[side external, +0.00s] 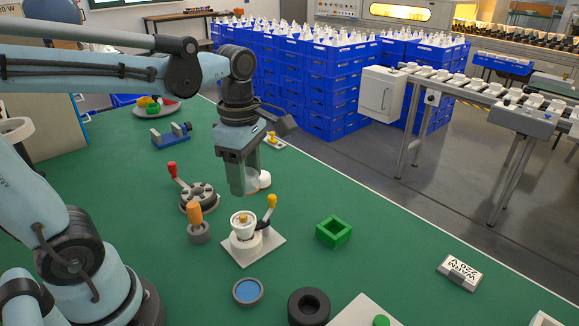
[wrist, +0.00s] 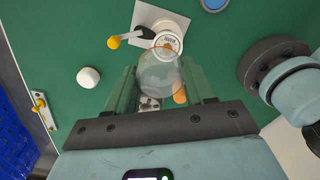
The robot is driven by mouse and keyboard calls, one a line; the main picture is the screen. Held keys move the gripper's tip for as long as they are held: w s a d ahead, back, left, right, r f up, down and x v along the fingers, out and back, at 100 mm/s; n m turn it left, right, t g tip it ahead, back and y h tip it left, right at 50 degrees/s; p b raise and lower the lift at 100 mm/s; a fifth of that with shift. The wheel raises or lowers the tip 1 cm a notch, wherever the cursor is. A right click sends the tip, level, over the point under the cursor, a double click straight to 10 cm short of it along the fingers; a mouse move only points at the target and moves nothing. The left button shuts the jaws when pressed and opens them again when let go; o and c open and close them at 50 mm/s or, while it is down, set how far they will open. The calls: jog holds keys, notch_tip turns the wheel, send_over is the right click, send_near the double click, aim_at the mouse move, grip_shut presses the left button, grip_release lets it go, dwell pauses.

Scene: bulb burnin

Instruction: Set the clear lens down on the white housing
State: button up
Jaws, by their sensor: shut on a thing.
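The white housing (side external: 243,239) stands upright on a white plate on the green table, with a yellow-handled lever beside it. In the wrist view the housing (wrist: 167,43) shows just beyond the fingertips. My gripper (side external: 250,184) is above the table, behind the housing in the side view. In the wrist view my gripper (wrist: 161,84) is shut on the clear lens (wrist: 158,72), a transparent dome between the green fingers. The lens overlaps the housing's near edge in that view; I cannot tell the gap between them. In the side view the lens is hard to make out.
An orange-handled tool (side external: 196,222) and a round fixture with a red lever (side external: 198,195) stand left of the housing. A green square frame (side external: 333,231) lies to the right, a blue dish (side external: 247,291) in front. A white round thing (wrist: 88,77) sits near the gripper.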

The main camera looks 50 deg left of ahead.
aim_at(243, 216)
jog(key=shift+s+a+f, duration=0.15)
jog(key=shift+s+f, duration=0.2)
jog(key=shift+s, duration=0.35)
jog(key=shift+f, duration=2.85)
jog(key=shift+f, duration=0.6)
jog(key=o, duration=1.1)
jog(key=shift+r, duration=0.1)
jog(key=shift+r, duration=6)
jog(key=shift+f, duration=0.1)
